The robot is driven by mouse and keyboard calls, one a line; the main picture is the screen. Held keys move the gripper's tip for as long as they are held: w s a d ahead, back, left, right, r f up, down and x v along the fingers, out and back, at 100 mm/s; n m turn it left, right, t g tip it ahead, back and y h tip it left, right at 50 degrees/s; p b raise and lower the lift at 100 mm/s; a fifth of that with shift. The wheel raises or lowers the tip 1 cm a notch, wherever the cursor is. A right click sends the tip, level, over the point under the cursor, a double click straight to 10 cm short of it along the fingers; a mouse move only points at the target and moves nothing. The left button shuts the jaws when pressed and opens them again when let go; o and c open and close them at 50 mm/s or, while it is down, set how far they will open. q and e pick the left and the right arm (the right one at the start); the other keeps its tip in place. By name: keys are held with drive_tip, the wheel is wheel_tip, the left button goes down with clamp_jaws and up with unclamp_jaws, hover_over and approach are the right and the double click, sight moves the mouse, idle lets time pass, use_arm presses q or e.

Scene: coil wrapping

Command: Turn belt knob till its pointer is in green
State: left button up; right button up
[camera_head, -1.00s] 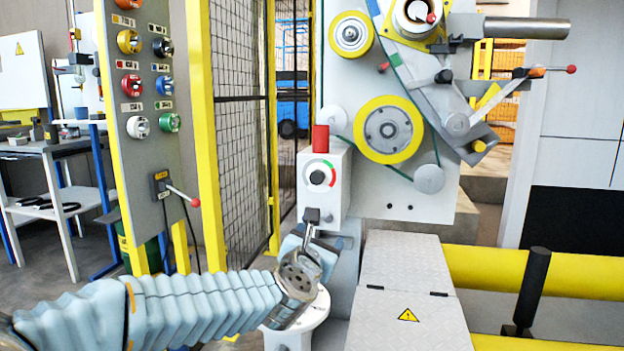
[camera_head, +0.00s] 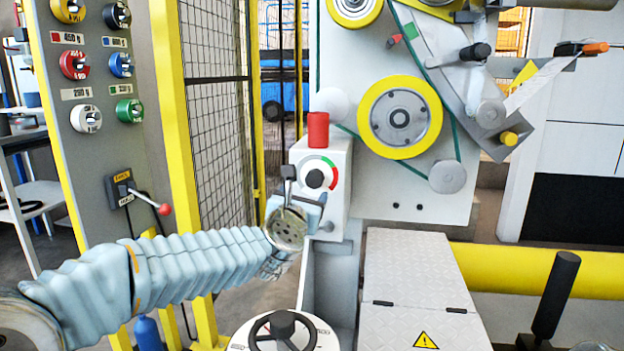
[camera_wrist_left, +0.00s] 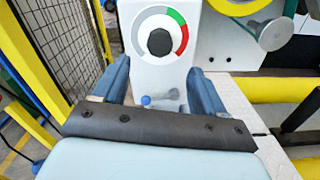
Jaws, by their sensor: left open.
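The black belt knob (camera_head: 315,178) sits on the front of a white box, in a round dial (camera_head: 329,165) with grey, green and red arcs. In the left wrist view the knob (camera_wrist_left: 160,42) is at upper middle, with the green arc at its upper right and the red arc to the right. I cannot make out where its pointer points. My left gripper (camera_head: 303,188) is just in front of the box, at the knob's lower left. Its two blue fingers (camera_wrist_left: 160,82) are apart, below and either side of the knob, with nothing between them. My right gripper is not in view.
A red cylinder (camera_head: 318,130) stands on the box. A small lever (camera_wrist_left: 160,100) sits below the dial. A handwheel (camera_head: 283,328) is below my arm. A mesh fence (camera_head: 215,120) and a panel of coloured knobs (camera_head: 100,150) are at left. Yellow rollers (camera_head: 400,117) are at upper right.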

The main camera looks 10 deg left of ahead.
sight(314, 180)
use_arm(q)
drive_tip(key=w+p, duration=0.1)
drive_tip(key=w, duration=0.8)
drive_tip(key=shift+w+p, duration=0.3)
drive_tip(key=shift+p, duration=0.05)
drive_tip(key=c, duration=1.1)
drive_tip(key=shift+o, duration=0.2)
